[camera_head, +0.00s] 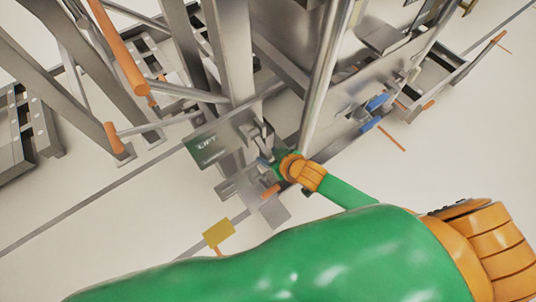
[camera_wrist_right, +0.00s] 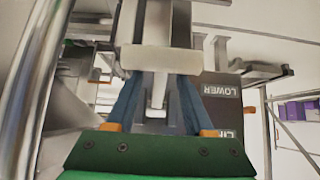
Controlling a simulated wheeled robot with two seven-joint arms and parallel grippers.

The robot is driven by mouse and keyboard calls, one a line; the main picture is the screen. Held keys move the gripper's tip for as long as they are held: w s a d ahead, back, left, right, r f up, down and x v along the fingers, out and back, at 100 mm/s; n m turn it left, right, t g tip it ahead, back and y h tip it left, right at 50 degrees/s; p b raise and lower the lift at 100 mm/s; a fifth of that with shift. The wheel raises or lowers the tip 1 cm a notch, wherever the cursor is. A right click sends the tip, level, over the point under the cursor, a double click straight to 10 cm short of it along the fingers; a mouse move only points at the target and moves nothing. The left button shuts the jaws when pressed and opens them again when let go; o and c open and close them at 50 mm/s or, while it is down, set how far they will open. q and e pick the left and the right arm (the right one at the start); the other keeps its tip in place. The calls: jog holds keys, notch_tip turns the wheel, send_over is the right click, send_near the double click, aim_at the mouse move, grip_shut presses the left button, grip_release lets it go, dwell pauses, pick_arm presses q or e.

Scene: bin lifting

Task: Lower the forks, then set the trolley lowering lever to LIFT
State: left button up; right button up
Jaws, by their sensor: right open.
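My right gripper (camera_head: 268,166) is open beside the trolley's metal frame, at the end of my green and orange arm. In the right wrist view its two blue fingers (camera_wrist_right: 159,92) stand on either side of a narrow grey lever part (camera_wrist_right: 157,98), with a pale block (camera_wrist_right: 160,60) just beyond. I cannot tell whether the fingers touch it. The forks cannot be clearly made out. My left gripper is not in view.
Upright metal posts (camera_head: 232,60) and a shiny pole (camera_head: 325,75) stand close to the gripper. An orange handle (camera_head: 120,48) is at upper left. A yellow tag (camera_head: 217,232) is below the plate. Pale floor (camera_head: 90,230) is clear at lower left.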

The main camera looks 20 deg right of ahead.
jog(key=shift+x, duration=0.75)
jog(key=shift+s, duration=0.1)
grip_shut()
jog(key=shift+r, duration=0.1)
dwell(0.6)
